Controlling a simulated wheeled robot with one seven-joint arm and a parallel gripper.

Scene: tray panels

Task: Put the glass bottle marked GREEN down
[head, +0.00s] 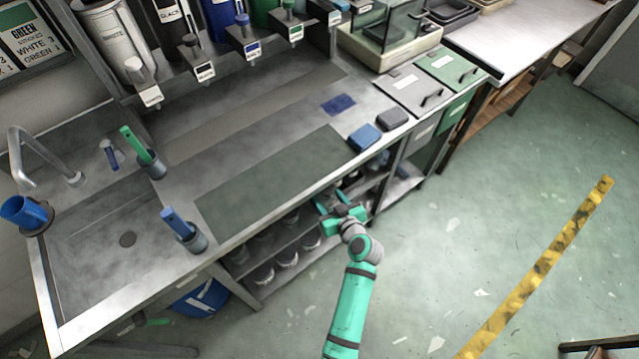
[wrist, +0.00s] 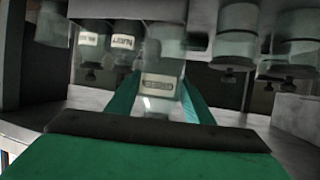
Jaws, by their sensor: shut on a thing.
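My gripper (head: 338,210) is at the front of the open shelf (head: 270,268) under the counter. In the wrist view, which looks upside down, its teal fingers (wrist: 160,108) are shut on a pale glass bottle (wrist: 160,83) whose small label appears to read GREEN. Part of that bottle is in shadow, and I cannot tell whether its base touches the shelf. In the head view, the gripper and counter edge hide it. Other bottles with labels (wrist: 122,41) stand behind it in the wrist view.
Glassware (head: 287,257) stands on the lower shelf left of my gripper. The counter above has a bare dark green mat (head: 272,185), a blue block (head: 364,138) and a dark grey block (head: 392,118). The floor (head: 470,220) to the right is open.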

